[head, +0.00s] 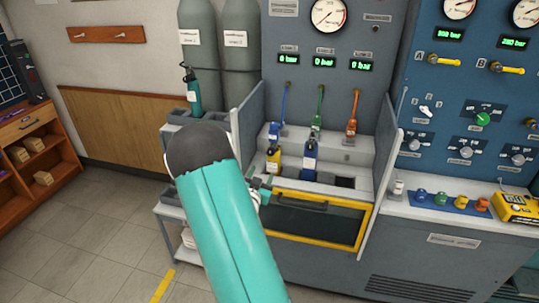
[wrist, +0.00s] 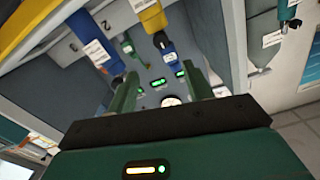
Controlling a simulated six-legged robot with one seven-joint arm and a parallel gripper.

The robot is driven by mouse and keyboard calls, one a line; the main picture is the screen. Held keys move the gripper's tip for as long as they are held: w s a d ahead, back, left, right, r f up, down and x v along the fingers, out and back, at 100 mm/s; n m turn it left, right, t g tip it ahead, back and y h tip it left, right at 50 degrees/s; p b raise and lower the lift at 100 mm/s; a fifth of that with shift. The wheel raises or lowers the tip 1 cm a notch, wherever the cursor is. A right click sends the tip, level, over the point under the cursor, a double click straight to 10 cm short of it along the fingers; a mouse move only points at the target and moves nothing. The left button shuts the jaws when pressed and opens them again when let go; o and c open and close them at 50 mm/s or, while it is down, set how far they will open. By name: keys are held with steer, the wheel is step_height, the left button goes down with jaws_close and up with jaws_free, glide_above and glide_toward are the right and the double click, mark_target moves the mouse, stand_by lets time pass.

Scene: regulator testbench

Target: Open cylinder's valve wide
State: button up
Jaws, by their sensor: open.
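In the head view a yellow cylinder (head: 273,160) and a blue cylinder (head: 309,158) stand upright in the bench recess. A small teal cylinder (head: 192,92) stands on the side stand, before two tall grey cylinders (head: 239,70). I cannot tell which cylinder the task means. My gripper (head: 262,190) is at the bench front, below the yellow cylinder and partly hidden by my arm. In the wrist view my gripper (wrist: 163,82) is open, with nothing seen held between its fingers. That view is tilted, nearly upside down; the blue cylinder (wrist: 97,50) and yellow cylinder (wrist: 149,12) show beyond the fingers.
Blue (head: 284,103), green (head: 320,108) and orange (head: 354,112) hoses hang behind the cylinders. Grey side panels (head: 392,190) flank the recess. A yellow-framed dark window (head: 318,222) is below. A blue control panel (head: 470,110) stands right. Floor (head: 75,240) is open at left.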

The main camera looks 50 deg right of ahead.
mark_target(270, 153)
steer(key=x, duration=1.3)
steer(key=shift+w, duration=0.1)
steer(key=c, duration=1)
